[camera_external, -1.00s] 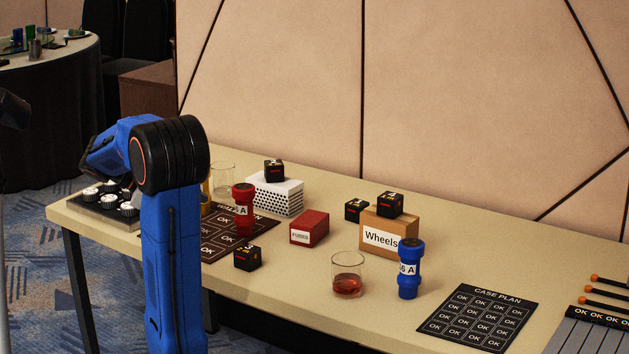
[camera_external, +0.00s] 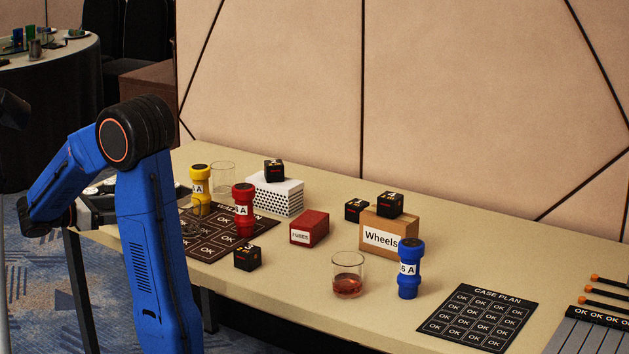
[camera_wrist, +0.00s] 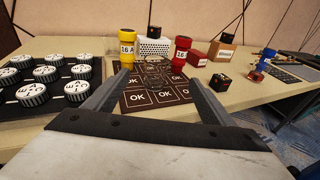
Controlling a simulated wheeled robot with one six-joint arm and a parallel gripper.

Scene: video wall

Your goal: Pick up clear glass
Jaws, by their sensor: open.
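An empty clear glass (camera_external: 222,177) stands at the back left of the table, behind the yellow cylinder (camera_external: 201,184) and left of the white perforated box. A faint see-through shape (camera_external: 194,220) shows over the dark mat in front of the yellow cylinder. It looks like another clear glass; the wrist view shows it dimly (camera_wrist: 152,70) between the yellow and red cylinders. A third glass (camera_external: 347,276) holds reddish liquid. My gripper (camera_wrist: 162,82) is open and empty, with its fingers spread toward the dark mat. In the external view it is mostly hidden behind my arm.
A red cylinder (camera_external: 243,210) and a black cube (camera_external: 247,257) are at the mat (camera_external: 215,248). The white box (camera_external: 276,196), red box (camera_external: 309,229) and Wheels box (camera_external: 385,236) stand behind. A tray of white-topped knobs (camera_wrist: 55,108) lies left.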

